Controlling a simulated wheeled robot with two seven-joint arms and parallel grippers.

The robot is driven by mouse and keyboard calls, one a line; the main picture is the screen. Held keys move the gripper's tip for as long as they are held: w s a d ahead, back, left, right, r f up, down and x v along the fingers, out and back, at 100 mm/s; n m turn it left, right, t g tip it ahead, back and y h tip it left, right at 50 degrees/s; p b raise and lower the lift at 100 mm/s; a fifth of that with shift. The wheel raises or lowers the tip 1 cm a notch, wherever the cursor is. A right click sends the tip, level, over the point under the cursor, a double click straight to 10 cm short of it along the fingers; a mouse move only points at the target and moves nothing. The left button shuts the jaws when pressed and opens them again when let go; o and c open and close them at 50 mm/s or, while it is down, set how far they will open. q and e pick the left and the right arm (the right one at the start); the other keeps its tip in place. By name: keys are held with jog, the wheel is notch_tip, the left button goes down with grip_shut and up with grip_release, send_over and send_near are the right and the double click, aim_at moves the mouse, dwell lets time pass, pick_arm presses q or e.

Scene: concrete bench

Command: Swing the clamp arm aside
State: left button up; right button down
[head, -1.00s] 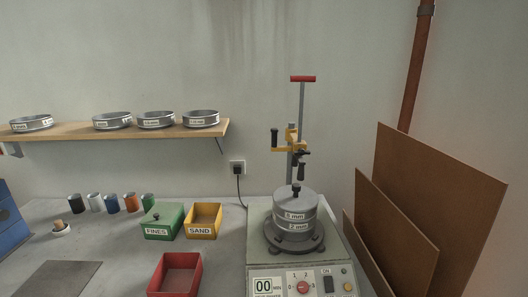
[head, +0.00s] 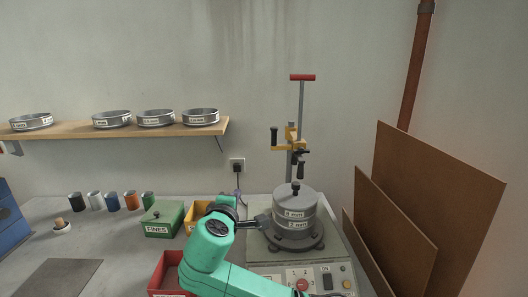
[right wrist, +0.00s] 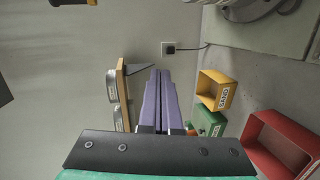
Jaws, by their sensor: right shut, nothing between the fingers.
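The yellow clamp arm (head: 285,148) sits on an upright steel post (head: 301,105) with a red crossbar on top, behind and above the sieve stack (head: 294,208). A black handle stands up at its left end and another black handle hangs at its right. My right gripper (head: 237,193) is left of the stack and lower than the clamp arm, apart from it. Its purple fingers (right wrist: 160,95) are shut together and empty in the right wrist view. My left gripper is out of view.
The stack stands on a shaker base (head: 340,250). A green FINES box (head: 162,220), a yellow SAND box (head: 196,212), partly hidden, and a red box (head: 163,268) are to its left. Brown boards (head: 440,190) lean at right. A shelf (head: 110,131) holds sieves. Air around the post is clear.

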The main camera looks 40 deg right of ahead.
notch_tip(320, 180, up, 8)
jog(key=d+h, duration=0.1)
jog(key=h, duration=0.2)
jog(key=shift+s+d+r+t, duration=0.25)
jog(key=shift+t, duration=0.05)
jog(key=shift+d, duration=0.1)
jog(key=w+d+p, duration=0.4)
jog(key=d+p, duration=0.2)
jog(key=d, duration=0.4)
jog(key=shift+d, duration=0.4)
jog(key=shift+f, duration=0.1)
